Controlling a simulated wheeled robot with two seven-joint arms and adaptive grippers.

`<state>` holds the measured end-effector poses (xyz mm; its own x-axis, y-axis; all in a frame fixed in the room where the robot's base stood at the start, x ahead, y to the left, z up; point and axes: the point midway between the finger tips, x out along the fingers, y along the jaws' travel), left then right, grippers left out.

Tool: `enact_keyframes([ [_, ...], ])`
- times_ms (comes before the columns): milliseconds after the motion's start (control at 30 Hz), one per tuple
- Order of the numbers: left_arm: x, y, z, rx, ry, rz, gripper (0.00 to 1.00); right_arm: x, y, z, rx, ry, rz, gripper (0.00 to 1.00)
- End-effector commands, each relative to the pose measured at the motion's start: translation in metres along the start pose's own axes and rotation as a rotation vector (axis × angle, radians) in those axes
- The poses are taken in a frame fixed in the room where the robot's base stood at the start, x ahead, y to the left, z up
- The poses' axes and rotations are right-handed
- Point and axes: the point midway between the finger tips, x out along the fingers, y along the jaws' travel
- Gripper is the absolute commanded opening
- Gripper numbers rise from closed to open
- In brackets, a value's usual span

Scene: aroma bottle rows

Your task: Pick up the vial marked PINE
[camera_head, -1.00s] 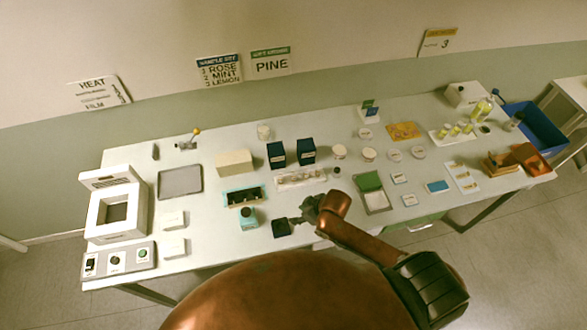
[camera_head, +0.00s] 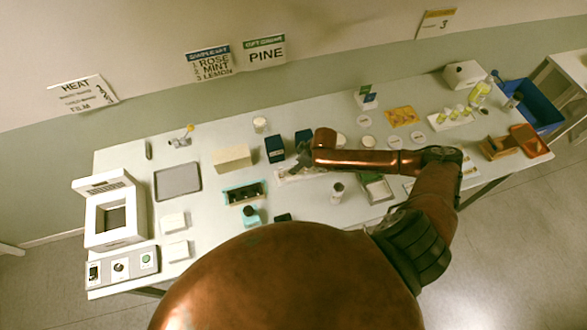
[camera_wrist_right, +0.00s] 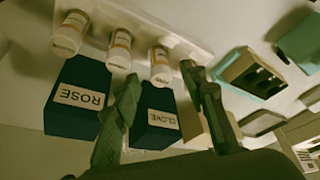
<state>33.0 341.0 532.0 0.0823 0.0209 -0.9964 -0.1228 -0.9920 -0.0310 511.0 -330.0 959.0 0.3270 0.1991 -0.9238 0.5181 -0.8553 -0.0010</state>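Small white-capped vials with orange-brown labels stand in a row along a white rack (camera_wrist_right: 158,22) in the right wrist view: a left vial (camera_wrist_right: 70,32), a middle vial (camera_wrist_right: 120,48) and a right vial (camera_wrist_right: 160,65). My left gripper is not in view.
A teal-edged tray (camera_head: 244,194) and beige box (camera_head: 233,157) lie left of the rack. A PINE sign (camera_head: 265,55) hangs on the wall. A small jar (camera_head: 338,191) stands below my arm.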

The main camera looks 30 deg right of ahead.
Motion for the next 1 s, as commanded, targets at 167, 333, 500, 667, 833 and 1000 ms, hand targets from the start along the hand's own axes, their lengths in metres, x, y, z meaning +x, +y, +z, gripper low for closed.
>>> enact_keyframes([
  [167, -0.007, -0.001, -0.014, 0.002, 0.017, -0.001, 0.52, 0.024, -0.001, -0.002, -0.001, 0.001, -0.001, 0.39],
  [333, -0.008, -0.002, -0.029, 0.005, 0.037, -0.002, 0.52, 0.033, -0.001, -0.003, -0.004, 0.001, -0.001, 0.39],
  [500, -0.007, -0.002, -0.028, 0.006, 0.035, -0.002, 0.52, 0.033, -0.001, -0.003, -0.005, 0.001, -0.001, 0.38],
  [667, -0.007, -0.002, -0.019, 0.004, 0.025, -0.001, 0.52, 0.033, -0.002, -0.003, -0.006, 0.001, -0.001, 0.27],
  [833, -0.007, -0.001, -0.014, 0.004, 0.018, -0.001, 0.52, 0.033, -0.002, -0.003, -0.006, 0.001, -0.001, 0.16],
  [1000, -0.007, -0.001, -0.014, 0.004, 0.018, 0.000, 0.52, 0.033, -0.002, -0.003, -0.005, 0.001, -0.001, 0.04],
])
